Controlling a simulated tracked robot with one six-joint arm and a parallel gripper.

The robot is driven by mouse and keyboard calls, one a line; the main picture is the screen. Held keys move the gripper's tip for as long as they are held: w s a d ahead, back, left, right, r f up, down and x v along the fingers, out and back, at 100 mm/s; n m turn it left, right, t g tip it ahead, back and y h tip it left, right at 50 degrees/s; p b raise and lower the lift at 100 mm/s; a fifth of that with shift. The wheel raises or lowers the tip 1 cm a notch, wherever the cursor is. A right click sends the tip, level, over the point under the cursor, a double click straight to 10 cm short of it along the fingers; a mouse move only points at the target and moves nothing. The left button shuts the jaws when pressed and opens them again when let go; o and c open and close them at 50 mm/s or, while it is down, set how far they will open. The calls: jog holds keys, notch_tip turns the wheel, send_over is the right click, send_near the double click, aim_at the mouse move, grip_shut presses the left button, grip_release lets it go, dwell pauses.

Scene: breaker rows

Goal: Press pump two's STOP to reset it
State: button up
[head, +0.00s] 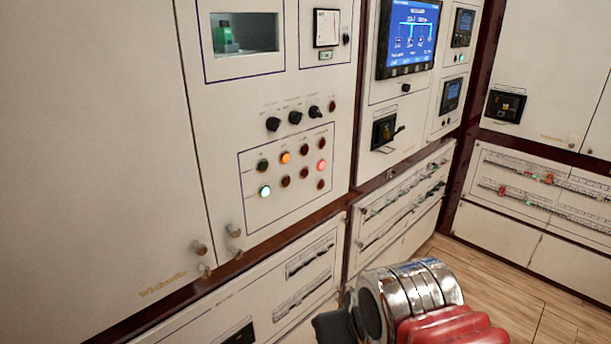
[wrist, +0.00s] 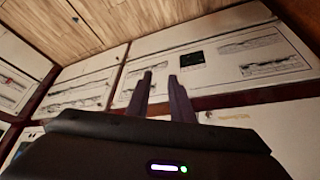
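The framed button panel (head: 290,205) is on the upright cabinet front in the head view. It holds rows of small round buttons or lamps. One is lit orange (head: 285,157), one is lit red (head: 321,166), and one is lit pale green (head: 264,190). The others are dark red or dark green. Their labels are too small to read, so I cannot tell which is pump two's STOP. My gripper (wrist: 161,75) shows in the wrist view with its two fingers apart and nothing between them. It points at lower cabinet panels, and the button panel does not show there.
Black rotary knobs (head: 295,117) sit above the buttons. A blue screen (head: 409,37) and a black breaker handle (head: 384,131) are to the right. Lower breaker panels (head: 400,200) run along the base. Wood floor (head: 500,290) is clear at right. Small knobs (head: 234,229) protrude lower left.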

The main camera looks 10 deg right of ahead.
grip_shut()
dwell(1.3)
